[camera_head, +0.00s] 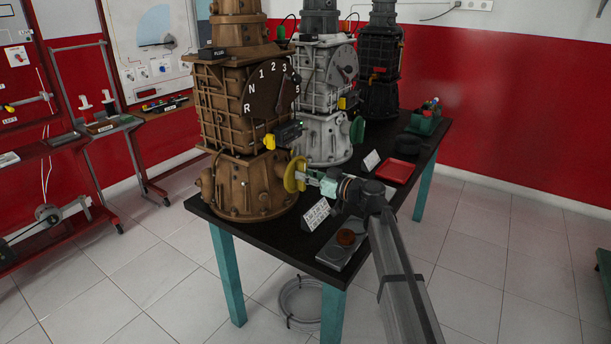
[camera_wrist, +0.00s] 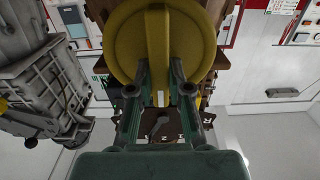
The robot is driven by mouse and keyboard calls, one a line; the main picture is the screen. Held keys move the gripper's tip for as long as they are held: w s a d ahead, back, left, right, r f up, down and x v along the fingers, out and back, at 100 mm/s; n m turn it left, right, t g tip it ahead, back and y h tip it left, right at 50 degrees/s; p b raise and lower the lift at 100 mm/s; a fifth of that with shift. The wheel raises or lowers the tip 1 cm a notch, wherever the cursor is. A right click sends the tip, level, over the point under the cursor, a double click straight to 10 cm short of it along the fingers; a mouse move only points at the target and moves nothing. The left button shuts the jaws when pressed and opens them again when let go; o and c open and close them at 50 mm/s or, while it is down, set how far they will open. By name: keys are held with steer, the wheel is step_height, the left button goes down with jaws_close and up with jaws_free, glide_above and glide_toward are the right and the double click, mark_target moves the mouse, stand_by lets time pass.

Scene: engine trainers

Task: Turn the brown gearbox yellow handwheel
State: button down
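The brown gearbox (camera_head: 225,110) stands upright at the near left end of the table. Its yellow handwheel (camera_head: 292,174) is on the lower right side. In the wrist view the handwheel (camera_wrist: 125,40) fills the top middle, with a raised bar across its face. My gripper (camera_head: 313,178) reaches the handwheel from the right. In the wrist view my gripper's fingers (camera_wrist: 160,75) lie on either side of the bar, close against it, and seem shut on it. The exact contact at the fingertips is partly hidden.
A grey gearbox (camera_head: 322,100) and a black one (camera_head: 379,70) stand behind on the dark table (camera_head: 265,235).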

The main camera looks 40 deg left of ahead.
steer(key=shift+m, duration=0.3)
steer(key=shift+w+f+m+p, duration=0.2)
steer(key=shift+m+p, duration=0.25)
steer(key=shift+m, duration=2.9)
steer(key=shift+w+f+m+p, duration=0.15)
steer(key=shift+m+p, duration=0.25)
steer(key=shift+m, duration=3)
steer(key=shift+w+f+m+p, duration=0.2)
steer(key=shift+m+p, duration=0.25)
steer(key=shift+m, duration=2.9)
steer(key=shift+a, duration=0.1)
steer(key=c, duration=1.1)
jaws_free()
